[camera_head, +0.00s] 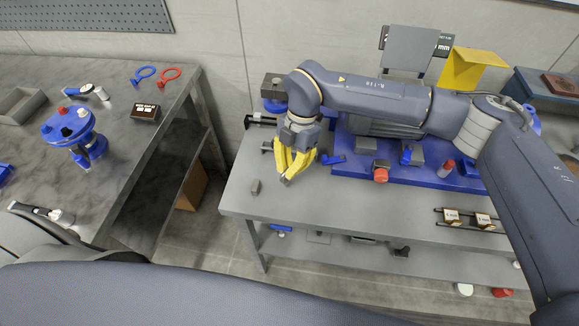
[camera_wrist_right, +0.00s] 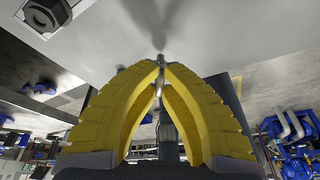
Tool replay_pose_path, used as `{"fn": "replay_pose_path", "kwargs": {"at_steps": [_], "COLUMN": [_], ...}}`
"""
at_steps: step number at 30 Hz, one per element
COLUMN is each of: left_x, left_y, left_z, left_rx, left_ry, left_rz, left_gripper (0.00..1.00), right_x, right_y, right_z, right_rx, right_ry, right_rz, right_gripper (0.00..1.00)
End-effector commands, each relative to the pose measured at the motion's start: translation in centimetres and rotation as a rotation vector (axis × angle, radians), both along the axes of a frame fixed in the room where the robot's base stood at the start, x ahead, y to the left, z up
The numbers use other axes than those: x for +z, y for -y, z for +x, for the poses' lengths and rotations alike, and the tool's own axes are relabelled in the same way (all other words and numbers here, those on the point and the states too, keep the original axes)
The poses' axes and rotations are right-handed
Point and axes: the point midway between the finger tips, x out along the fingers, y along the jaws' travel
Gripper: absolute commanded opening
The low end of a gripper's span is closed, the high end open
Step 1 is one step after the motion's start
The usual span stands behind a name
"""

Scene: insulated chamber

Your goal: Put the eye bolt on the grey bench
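My right gripper (camera_head: 286,180) points down over the front left part of the grey bench (camera_head: 300,205). Its yellow fingers are closed together at the tips. In the right wrist view the fingertips (camera_wrist_right: 160,62) meet around a slim grey metal piece (camera_wrist_right: 166,130), which looks like the eye bolt. The fingers hide much of it, and its eye cannot be made out. A little grey metal tip shows below the fingers in the head view. The fingertips are close to the bench top; I cannot tell whether the piece touches it. My left gripper is not in view.
A blue tray (camera_head: 440,181) with several parts lies to the right. A dark table (camera_head: 115,165) stands at the left, with a blue round stand (camera_head: 68,125). The bench's front left is mostly clear.

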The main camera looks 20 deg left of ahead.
Motion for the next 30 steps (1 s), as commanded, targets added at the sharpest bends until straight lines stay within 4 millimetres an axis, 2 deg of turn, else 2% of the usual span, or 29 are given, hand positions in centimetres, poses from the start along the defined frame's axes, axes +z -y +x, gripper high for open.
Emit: {"fn": "replay_pose_path", "kwargs": {"at_steps": [16,18,23,30], "left_x": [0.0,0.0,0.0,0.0], "left_y": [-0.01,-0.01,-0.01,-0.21], "left_z": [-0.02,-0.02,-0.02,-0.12], "left_rx": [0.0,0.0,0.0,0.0], "left_ry": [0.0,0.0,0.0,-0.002], "left_rz": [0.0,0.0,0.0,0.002], "left_gripper": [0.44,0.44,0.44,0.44], "right_x": [-0.95,-0.92,-0.91,-0.88], "right_y": [-0.03,-0.02,-0.02,-0.01], "right_z": [-0.01,0.0,0.0,0.01], "right_rx": [0.0,0.001,0.0,0.0], "right_ry": [0.0,0.0,0.0,0.0], "right_rz": [0.0,0.0,0.0,0.0], "right_gripper": [0.0,0.11,0.3,0.31]}}
